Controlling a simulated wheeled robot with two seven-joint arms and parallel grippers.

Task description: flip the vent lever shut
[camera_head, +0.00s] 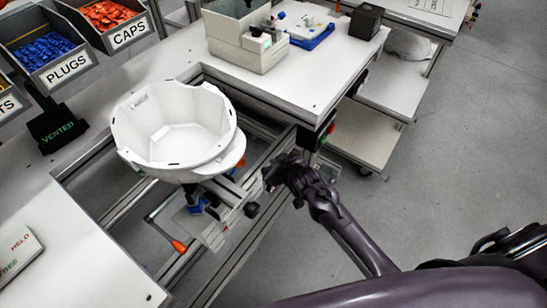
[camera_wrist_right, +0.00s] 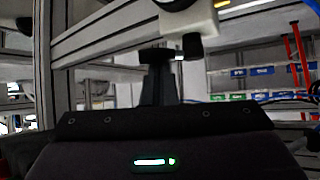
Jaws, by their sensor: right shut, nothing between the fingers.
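A white helmet shell (camera_head: 180,135) sits open side up on a fixture (camera_head: 205,215) set into a gap in the bench. I cannot pick out a vent lever for certain. A crank with an orange handle (camera_head: 179,246) sticks out low on the fixture, and a small orange part (camera_head: 240,160) shows by the shell's right edge. My right gripper (camera_head: 269,180) is shut and empty, to the right of the shell and apart from it. In the right wrist view its dark fingers (camera_wrist_right: 160,75) point at a pale part with a dark knob (camera_wrist_right: 190,45). My left gripper is not in view.
Bins marked PLUGS (camera_head: 45,52) and CAPS (camera_head: 110,18) stand at the upper left. A black stand marked VENTED (camera_head: 58,130) is left of the shell. Open floor (camera_head: 460,150) lies to the right.

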